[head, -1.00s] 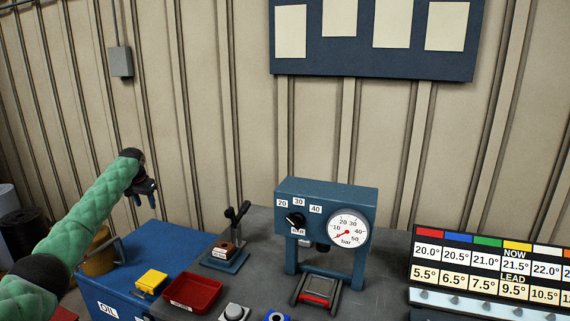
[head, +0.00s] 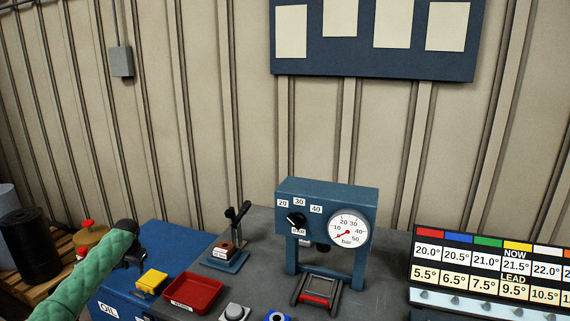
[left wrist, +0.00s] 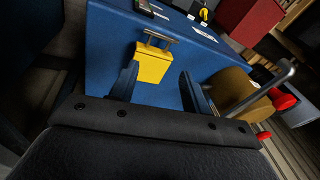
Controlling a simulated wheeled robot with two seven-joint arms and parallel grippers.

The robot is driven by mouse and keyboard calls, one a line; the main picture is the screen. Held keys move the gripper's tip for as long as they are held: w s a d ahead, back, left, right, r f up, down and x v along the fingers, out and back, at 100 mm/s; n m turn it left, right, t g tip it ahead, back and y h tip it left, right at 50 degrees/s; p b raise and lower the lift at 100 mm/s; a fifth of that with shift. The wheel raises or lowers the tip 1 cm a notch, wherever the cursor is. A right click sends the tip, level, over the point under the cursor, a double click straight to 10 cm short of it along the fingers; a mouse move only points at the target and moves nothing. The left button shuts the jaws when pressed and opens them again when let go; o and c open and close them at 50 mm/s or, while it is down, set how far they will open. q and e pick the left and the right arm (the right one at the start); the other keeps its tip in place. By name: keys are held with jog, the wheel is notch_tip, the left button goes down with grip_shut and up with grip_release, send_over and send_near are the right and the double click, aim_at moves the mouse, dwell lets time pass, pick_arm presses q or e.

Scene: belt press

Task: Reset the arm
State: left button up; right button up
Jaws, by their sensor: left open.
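My left arm, in a green quilted sleeve, comes in from the lower left of the head view. My left gripper (head: 133,262) is low over the blue cabinet, left of the yellow block (head: 152,281). In the left wrist view the two dark fingers of the left gripper (left wrist: 160,82) are apart with nothing held between them. The yellow block (left wrist: 153,63) shows beyond the fingertips, on the blue top (left wrist: 110,40). My right gripper is in neither view.
A red tray (head: 193,292) and a blue press (head: 325,200) with a gauge (head: 348,231) stand on the grey bench. A lever device (head: 228,252) is behind the tray. A tan drum (left wrist: 222,86) with red knobs is beside the blue cabinet. A number board (head: 490,270) is at right.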

pick_arm(q)
jog(key=s+d+f+m+y, duration=0.1)
jog(key=s+d+f, duration=0.1)
jog(key=s+f, duration=1.2)
jog(key=s+d+f+m, duration=0.1)
jog(key=s+d+f, duration=0.1)
jog(key=s+f, duration=1.15)
jog(key=s+d+f+m, duration=0.1)
jog(key=s+f, duration=0.2)
jog(key=s, duration=0.9)
jog(key=s+d+f, duration=0.1)
jog(key=s+f, duration=0.2)
jog(key=s, duration=0.9)
jog(key=s+d+f+m, duration=0.1)
jog(key=s+d+f, duration=0.15)
jog(key=s, duration=1.05)
jog(key=d+f+n+h, duration=0.2)
jog(key=d, duration=1.4)
jog(key=s+d+f+n+h, duration=0.1)
jog(key=d+f, duration=0.2)
jog(key=d, duration=1.3)
jog(key=shift+s+n+g+h, duration=0.3)
jog(key=shift+n+g+h, duration=0.1)
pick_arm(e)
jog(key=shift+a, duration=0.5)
pick_arm(q)
jog(key=shift+d, duration=0.1)
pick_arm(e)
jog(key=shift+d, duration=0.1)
